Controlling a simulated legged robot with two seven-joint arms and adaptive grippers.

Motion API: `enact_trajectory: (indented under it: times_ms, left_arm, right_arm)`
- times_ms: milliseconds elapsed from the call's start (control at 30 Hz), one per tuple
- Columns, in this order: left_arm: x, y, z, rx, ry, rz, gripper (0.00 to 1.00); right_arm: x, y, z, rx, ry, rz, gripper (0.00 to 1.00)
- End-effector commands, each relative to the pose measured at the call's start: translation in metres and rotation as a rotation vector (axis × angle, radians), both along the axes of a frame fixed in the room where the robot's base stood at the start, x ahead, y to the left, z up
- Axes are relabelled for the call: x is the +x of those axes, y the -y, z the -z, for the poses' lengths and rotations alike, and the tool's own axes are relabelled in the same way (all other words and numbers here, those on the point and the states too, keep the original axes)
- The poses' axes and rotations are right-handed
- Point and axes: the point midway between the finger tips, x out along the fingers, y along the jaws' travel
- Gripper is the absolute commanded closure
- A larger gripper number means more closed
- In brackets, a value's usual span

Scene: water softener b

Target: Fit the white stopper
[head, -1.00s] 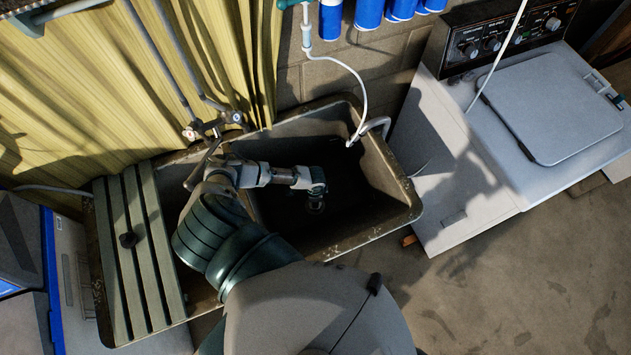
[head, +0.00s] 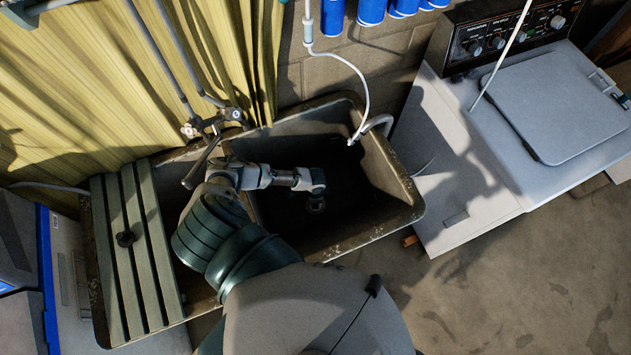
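I cannot make out a white stopper. One arm, which I take as my left, bends at the elbow and reaches right into the dark sink basin (head: 385,215). Its gripper (head: 314,190) points down low in the basin. The fingers are too small and shaded to tell whether they are open or shut. A small round grey piece (head: 316,206) shows just below it; I cannot tell if it is the drain, a held part or the fingertips. A thin white hose (head: 366,90) hangs down to the basin's back edge. My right gripper is out of view.
A tap (head: 215,124) stands at the back of the sink. A white washing machine (head: 470,200) stands at the right, and a yellow curtain (head: 90,90) hangs behind.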

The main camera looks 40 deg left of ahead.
Motion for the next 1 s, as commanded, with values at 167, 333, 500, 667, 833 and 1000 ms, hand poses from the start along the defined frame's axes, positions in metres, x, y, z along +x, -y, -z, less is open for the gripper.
enact_trajectory:
  times_ms: [167,333,500,667,833,1000]
  left_arm:
    - [-0.001,0.000,0.001,0.001,-0.001,0.000,0.62]
    - [-0.001,0.000,0.001,0.001,-0.001,0.000,0.48]
    - [-0.001,0.000,0.000,0.001,-0.001,0.000,0.48]
    - [0.000,-0.001,-0.012,0.000,0.001,-0.001,0.48]
    - [0.000,-0.002,-0.047,0.000,0.001,0.000,0.48]
    - [0.000,-0.001,-0.085,-0.001,0.001,0.001,0.48]
  right_arm:
    - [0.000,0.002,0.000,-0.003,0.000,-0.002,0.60]
    - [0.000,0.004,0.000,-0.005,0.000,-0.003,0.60]
    - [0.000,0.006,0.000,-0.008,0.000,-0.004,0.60]
    - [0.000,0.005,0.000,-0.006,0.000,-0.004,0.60]
    - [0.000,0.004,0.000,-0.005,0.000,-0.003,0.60]
    - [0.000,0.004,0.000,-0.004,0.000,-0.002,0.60]
